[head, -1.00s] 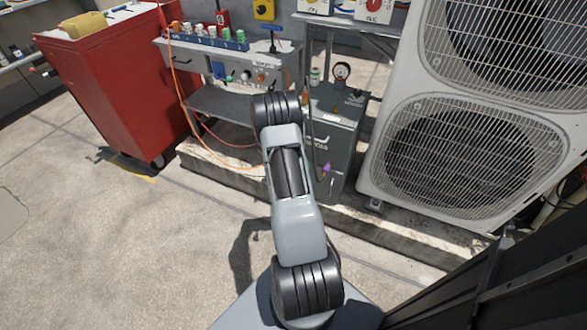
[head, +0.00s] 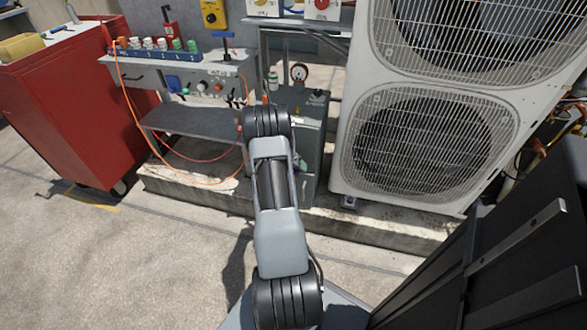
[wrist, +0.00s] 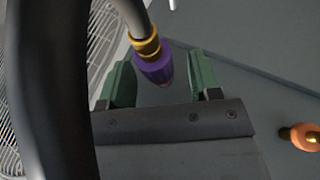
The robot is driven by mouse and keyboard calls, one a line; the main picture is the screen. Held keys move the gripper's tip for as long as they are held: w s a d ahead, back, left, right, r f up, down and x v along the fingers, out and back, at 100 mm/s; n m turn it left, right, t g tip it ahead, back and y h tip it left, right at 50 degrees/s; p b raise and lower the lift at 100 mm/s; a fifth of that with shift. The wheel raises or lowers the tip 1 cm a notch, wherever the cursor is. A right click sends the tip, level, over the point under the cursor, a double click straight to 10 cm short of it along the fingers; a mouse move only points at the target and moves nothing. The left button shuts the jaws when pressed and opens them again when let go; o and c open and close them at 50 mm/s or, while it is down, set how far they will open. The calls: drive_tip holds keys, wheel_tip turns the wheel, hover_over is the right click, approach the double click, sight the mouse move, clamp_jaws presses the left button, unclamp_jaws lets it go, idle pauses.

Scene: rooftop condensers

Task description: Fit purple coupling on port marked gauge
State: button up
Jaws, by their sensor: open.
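In the wrist view, the purple coupling (wrist: 154,68) sits at the end of a dark hose with a brass collar (wrist: 147,47). It hangs between the two green fingers of my gripper (wrist: 160,60). The fingers are open, with a visible gap on each side of the coupling. In the head view my own arm hides the gripper. A grey bench panel (head: 205,85) carries several ports and knobs; their labels are too small to read, so I cannot tell which is marked gauge.
A grey cabinet (head: 312,135) with a round dial (head: 299,72) stands behind my arm. A white condenser unit (head: 345,150) is at right, a red tool cabinet (head: 75,110) at left. An orange hose (head: 165,165) loops below the bench. An orange fitting (wrist: 303,136) shows in the wrist view.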

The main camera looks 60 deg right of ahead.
drive_tip(key=shift+c, duration=0.2)
clamp_jaws()
idle(0.6)
